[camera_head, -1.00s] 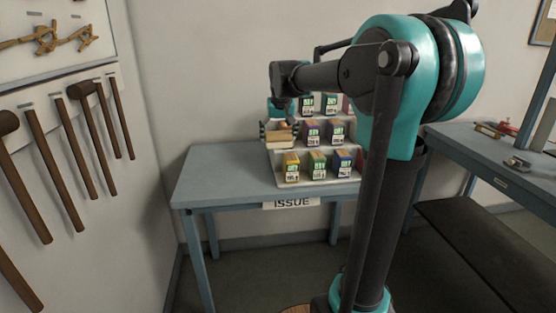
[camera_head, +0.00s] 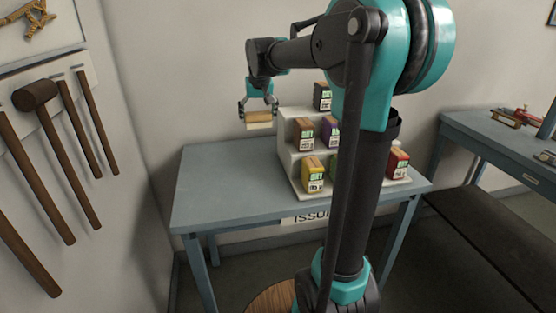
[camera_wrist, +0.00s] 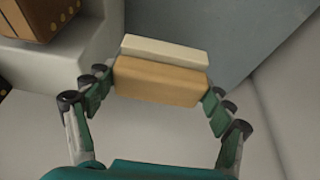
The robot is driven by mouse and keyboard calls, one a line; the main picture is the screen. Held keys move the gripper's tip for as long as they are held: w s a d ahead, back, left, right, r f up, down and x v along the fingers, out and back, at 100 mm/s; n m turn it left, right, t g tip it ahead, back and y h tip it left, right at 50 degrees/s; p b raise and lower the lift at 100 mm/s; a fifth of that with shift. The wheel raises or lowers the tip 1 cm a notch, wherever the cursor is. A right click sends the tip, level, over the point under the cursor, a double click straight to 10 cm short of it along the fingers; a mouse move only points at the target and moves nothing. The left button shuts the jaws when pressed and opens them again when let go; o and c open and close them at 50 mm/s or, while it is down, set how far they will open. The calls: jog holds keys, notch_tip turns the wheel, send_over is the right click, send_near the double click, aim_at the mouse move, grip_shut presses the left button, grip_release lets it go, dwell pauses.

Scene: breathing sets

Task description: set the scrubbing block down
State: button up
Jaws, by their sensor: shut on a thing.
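The scrubbing block (camera_head: 259,119) has a tan upper part and a pale lower layer. My gripper (camera_head: 259,112) is shut on it and holds it up at the back of the blue-grey table (camera_head: 222,188), left of the stepped white rack (camera_head: 290,160). In the wrist view the block (camera_wrist: 160,80) sits level between both fingers of my gripper (camera_wrist: 158,90), its pale layer (camera_wrist: 165,50) on the far side. The head view shows no contact between the block and the tabletop.
The rack holds several coloured boxes, including a yellow one (camera_head: 313,176) and a red one (camera_head: 398,162). The table's left part is bare. Long-handled mallets (camera_head: 55,155) hang on the left wall. Another table (camera_head: 480,135) stands at the right.

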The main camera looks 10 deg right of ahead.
notch_tip(320, 180, down, 19)
jog(key=shift+f, duration=0.15)
dwell(0.4)
jog(key=shift+f, duration=0.1)
jog(key=o, duration=1.2)
jog(key=shift+c, duration=0.2)
